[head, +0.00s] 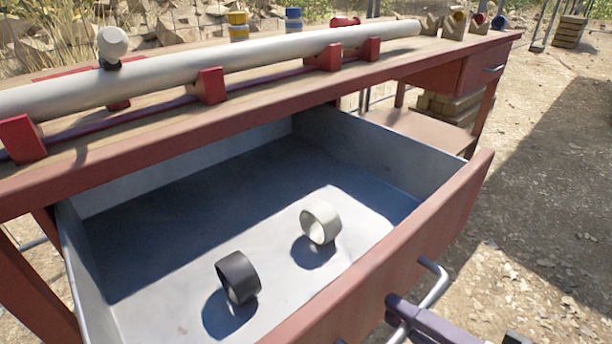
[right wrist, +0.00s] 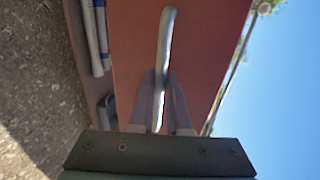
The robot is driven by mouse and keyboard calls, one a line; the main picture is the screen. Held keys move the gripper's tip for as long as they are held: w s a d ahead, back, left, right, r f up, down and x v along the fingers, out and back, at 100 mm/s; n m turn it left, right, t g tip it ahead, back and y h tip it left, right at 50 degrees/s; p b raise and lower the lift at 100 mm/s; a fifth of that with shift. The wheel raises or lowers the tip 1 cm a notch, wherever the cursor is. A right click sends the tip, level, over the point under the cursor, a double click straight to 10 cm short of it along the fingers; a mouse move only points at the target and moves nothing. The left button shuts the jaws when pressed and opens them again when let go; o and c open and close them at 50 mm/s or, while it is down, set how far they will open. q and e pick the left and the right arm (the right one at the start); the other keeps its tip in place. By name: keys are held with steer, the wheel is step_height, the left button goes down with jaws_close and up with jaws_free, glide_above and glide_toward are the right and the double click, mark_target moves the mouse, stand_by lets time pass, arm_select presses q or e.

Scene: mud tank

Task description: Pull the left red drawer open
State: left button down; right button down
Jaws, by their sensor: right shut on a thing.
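The left red drawer (head: 385,255) stands far open under the workbench, with its grey metal inside (head: 130,240) showing. A black ring (head: 238,277) and a white ring (head: 320,221) lie on its floor. My right gripper (head: 400,312) is at the silver bar handle (head: 432,284) on the drawer's red front. In the right wrist view, the fingers of my right gripper (right wrist: 161,105) are closed around the handle (right wrist: 166,40), with the red front (right wrist: 130,45) just behind. My left gripper is not in view.
A long grey pipe (head: 250,60) lies in red supports on the bench top (head: 150,150). Another red drawer (head: 475,68) is at the bench's right end and looks shut. Colored pots and rings stand along the back. Open dirt ground (head: 540,200) lies to the right.

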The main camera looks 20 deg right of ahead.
steer(key=shift+f+v, duration=0.15)
steer(key=shift+v, duration=0.5)
steer(key=shift+f+v, duration=0.15)
steer(key=shift+v, duration=0.55)
steer(key=c, duration=0.9)
jaws_free()
steer(key=shift+s, duration=0.15)
steer(key=p+v, duration=0.1)
steer(key=v, duration=0.8)
steer(key=shift+s+d+p, duration=0.15)
steer(key=shift+s+p, duration=0.2)
steer(key=shift+s, duration=0.05)
